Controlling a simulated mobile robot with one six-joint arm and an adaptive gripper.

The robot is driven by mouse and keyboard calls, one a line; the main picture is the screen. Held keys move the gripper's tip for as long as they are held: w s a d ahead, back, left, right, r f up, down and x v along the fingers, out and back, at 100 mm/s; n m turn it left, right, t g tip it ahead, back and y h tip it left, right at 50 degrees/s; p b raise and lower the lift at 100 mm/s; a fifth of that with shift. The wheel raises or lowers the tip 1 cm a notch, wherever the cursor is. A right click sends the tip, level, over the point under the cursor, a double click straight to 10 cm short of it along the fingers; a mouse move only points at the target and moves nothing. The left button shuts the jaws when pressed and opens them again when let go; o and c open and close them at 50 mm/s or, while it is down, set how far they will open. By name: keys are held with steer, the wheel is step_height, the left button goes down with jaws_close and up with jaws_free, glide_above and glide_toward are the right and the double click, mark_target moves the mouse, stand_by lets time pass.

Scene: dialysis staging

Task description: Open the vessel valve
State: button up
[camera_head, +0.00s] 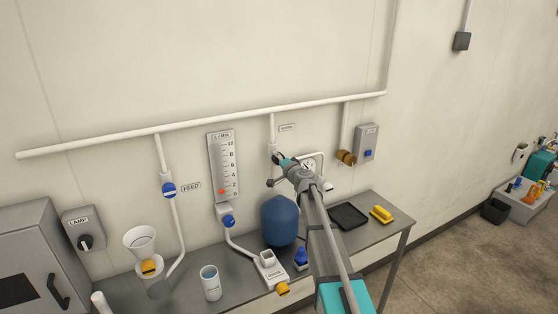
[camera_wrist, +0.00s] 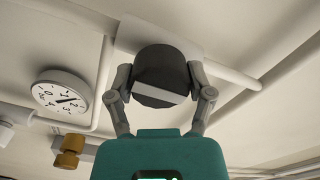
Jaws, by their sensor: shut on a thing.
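The blue vessel (camera_head: 280,222) stands on the metal bench below a white pipe that drops from the long wall pipe. My gripper (camera_head: 277,160) is raised to that drop pipe, just above the vessel. In the wrist view its two grey fingers (camera_wrist: 160,92) are shut on a dark round knob (camera_wrist: 160,68), one finger on each side. I take this knob to be the vessel valve's handle; its turned position cannot be told. In the head view my gripper and arm hide most of the valve.
A round gauge (camera_wrist: 60,91) and a brass fitting (camera_wrist: 69,151) are close by on the left in the wrist view. The flow meter (camera_head: 224,165) is left of the vessel. A black tray (camera_head: 348,216) and a yellow object (camera_head: 381,214) lie on the bench at right.

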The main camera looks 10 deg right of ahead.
steer(key=o, duration=1.1)
steer(key=shift+a, duration=0.1)
steer(key=shift+s, duration=0.1)
steer(key=v, duration=1.1)
steer(key=shift+s, duration=0.35)
